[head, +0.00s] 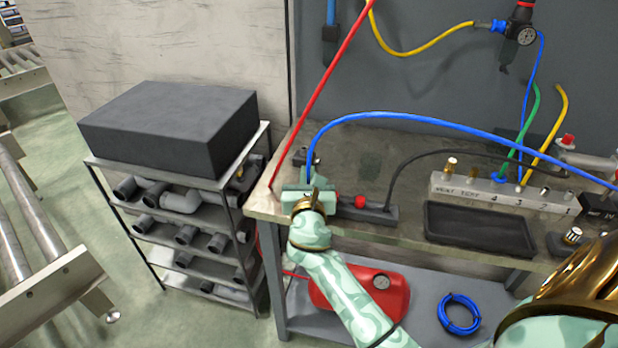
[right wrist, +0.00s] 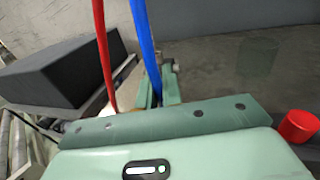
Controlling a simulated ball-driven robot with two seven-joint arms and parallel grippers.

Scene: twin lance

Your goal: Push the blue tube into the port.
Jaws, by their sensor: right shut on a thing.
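The blue tube (head: 430,118) arcs from my right gripper (head: 309,190) over the bench to the right side. My right gripper is shut on the tube near its left end, above the bench's left front part. In the right wrist view the blue tube (right wrist: 143,35) runs down between the fingers (right wrist: 160,92); its tip is hidden. A pale manifold block (head: 500,192) with numbered ports stands on the bench to the right. Green and yellow tubes rise from it, and brass fittings show on top. I cannot tell which port is meant. My left gripper is not in view.
A red tube (head: 322,88) slants down just left of my right gripper. A dark strip with a red button (head: 360,202) sits just right of it. A black tray (head: 480,230) lies before the manifold. A shelf rack with a dark box (head: 170,128) stands left.

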